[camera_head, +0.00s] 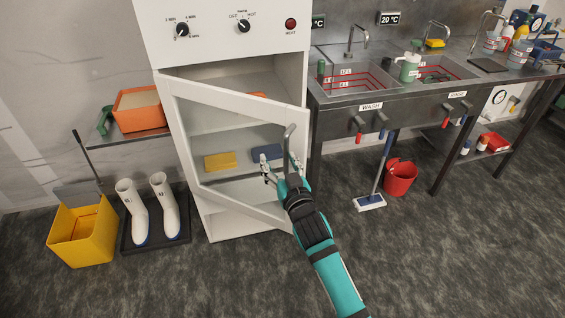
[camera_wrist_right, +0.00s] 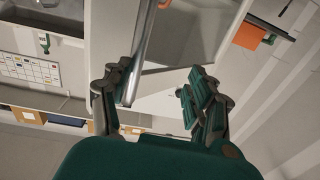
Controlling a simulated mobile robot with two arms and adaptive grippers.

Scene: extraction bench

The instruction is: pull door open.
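The white cabinet door (camera_head: 184,140) has a see-through panel and stands partly open, its right edge swung out toward me. Its grey bar handle (camera_head: 289,140) is on that free edge. My right gripper (camera_head: 282,163) is at the handle's lower part, with its fingers spread. In the right wrist view, my right gripper (camera_wrist_right: 157,88) is open. The handle (camera_wrist_right: 143,45) runs down beside the left finger, and a clear gap separates it from the right finger. Whether the left finger touches the handle I cannot tell. My left gripper is not in view.
Inside the cabinet (camera_head: 222,36) are shelves with a yellow item (camera_head: 220,161) and a blue item (camera_head: 267,153). A yellow bin (camera_head: 83,232) and white boots (camera_head: 165,205) stand at left. A red bucket (camera_head: 400,177) and mop stand at right. The floor in front is clear.

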